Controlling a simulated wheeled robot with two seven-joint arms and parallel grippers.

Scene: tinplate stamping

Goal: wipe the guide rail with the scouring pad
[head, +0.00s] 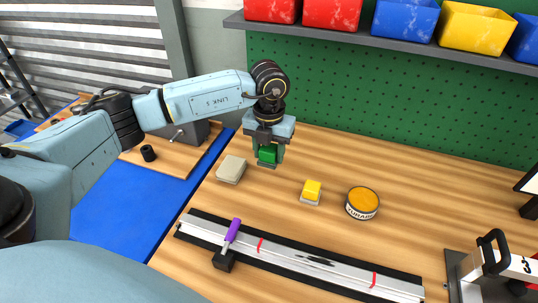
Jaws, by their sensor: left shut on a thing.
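My left gripper (268,154) is shut on the green scouring pad (267,155), holding it low near the back of the wooden bench; whether the pad touches the bench is hard to tell. The guide rail (342,272) is a long silver bar on a dark base, running along the front of the bench. It has two red marks, with a dark smear (316,260) between them. The gripper is behind the rail and apart from it. My right gripper is not in view.
A purple-handled tool (233,231) stands at the rail's left part. A beige block (231,169), a yellow-topped block (312,190) and a round tin (362,202) stand behind the rail. A toggle clamp (492,263) is at right. A shelf (340,35) with bins hangs above.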

